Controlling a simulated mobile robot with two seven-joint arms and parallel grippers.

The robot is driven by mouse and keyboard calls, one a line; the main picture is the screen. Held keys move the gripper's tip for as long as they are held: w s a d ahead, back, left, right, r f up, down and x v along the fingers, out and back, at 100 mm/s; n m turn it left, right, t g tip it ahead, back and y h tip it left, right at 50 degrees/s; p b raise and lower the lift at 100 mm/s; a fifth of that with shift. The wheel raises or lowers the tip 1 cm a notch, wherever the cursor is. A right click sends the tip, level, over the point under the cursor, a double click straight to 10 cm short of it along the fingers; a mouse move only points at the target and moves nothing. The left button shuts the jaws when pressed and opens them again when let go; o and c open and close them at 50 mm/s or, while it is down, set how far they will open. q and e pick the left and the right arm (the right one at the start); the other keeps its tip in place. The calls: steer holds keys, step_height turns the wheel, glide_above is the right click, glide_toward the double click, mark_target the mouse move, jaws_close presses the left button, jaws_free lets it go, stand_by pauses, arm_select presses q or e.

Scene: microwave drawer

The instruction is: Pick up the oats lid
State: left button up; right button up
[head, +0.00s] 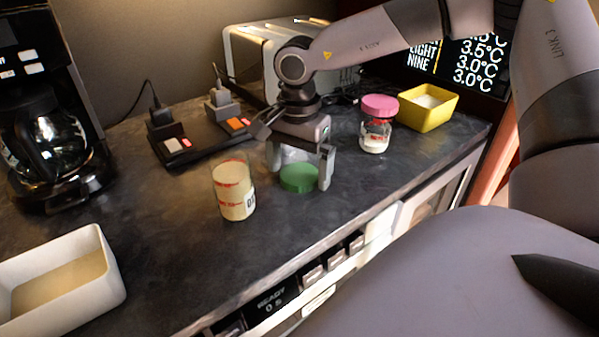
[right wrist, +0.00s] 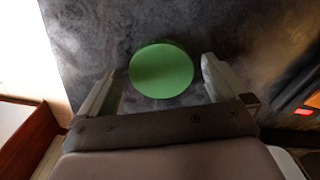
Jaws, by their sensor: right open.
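The green oats lid (head: 299,178) lies flat on the dark countertop, just right of the open oats jar (head: 234,190). In the right wrist view the lid (right wrist: 161,70) is a green disc ahead of the fingers and between their lines. My right gripper (head: 298,178) is open and points down over the lid, with one finger on each side of it. I cannot tell how far the fingertips are above the counter. My left gripper is not in view.
A jar with a pink lid (head: 377,122) and a yellow bin (head: 428,106) stand to the right. A power strip (head: 201,142) and a toaster (head: 262,55) are behind. A coffee maker (head: 35,120) and a white bin (head: 62,283) are at left. The counter's front edge is close.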

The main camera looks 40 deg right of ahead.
mark_target(299, 174)
steer(key=shift+f, duration=0.2)
steer(key=c, duration=1.1)
step_height(299, 174, up, 20)
steer(key=shift+r+p, duration=0.1)
steer(key=shift+p, duration=0.3)
